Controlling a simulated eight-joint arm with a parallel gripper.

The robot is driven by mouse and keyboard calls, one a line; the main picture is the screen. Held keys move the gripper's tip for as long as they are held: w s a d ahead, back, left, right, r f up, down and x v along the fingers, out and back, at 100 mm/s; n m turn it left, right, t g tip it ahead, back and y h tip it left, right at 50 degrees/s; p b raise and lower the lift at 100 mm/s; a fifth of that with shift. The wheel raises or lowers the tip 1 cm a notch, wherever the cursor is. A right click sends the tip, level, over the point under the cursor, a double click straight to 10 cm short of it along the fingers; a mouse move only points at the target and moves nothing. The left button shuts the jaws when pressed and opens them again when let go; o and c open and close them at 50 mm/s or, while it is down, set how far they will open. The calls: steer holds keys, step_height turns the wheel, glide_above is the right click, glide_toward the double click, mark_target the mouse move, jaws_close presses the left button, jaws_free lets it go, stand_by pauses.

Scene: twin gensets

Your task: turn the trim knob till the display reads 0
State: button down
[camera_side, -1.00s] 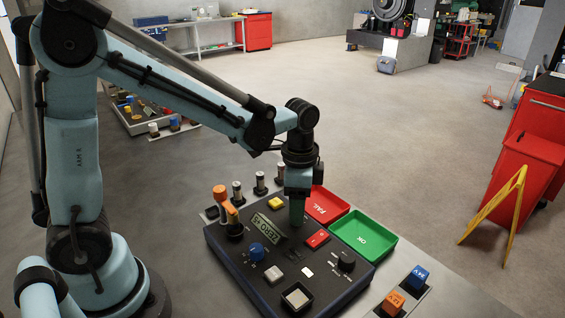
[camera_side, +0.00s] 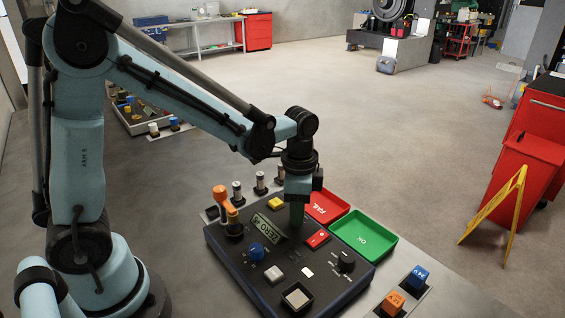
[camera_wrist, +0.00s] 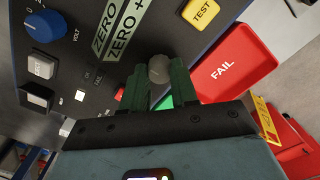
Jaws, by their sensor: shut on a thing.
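The trim knob, a small grey round cap (camera_wrist: 158,67), shows between my fingertips in the wrist view. My gripper (camera_wrist: 156,88) is shut on it, one green finger on each side. In the side view my gripper (camera_side: 297,218) points down onto the dark panel, and the knob is hidden behind the fingers. The display (camera_side: 268,227) is a pale strip beside my gripper. In the wrist view the display (camera_wrist: 125,28) shows ZERO and ZERO with a plus sign; the figure after it is cut off. In the side view its digit is too small to read surely.
A blue VOLT knob (camera_side: 257,252), a black knob (camera_side: 346,261), a yellow TEST button (camera_wrist: 201,13) and a red switch (camera_side: 317,239) sit around my gripper. A red FAIL tray (camera_side: 322,203) and a green OK tray (camera_side: 364,236) lie behind the panel.

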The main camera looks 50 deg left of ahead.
steer(key=n, duration=0.5)
steer(key=shift+n, duration=2.4)
steer(key=c, duration=0.9)
jaws_free()
steer(key=shift+o, duration=0.2)
step_height(320, 180, up, 12)
steer(key=shift+r, duration=0.1)
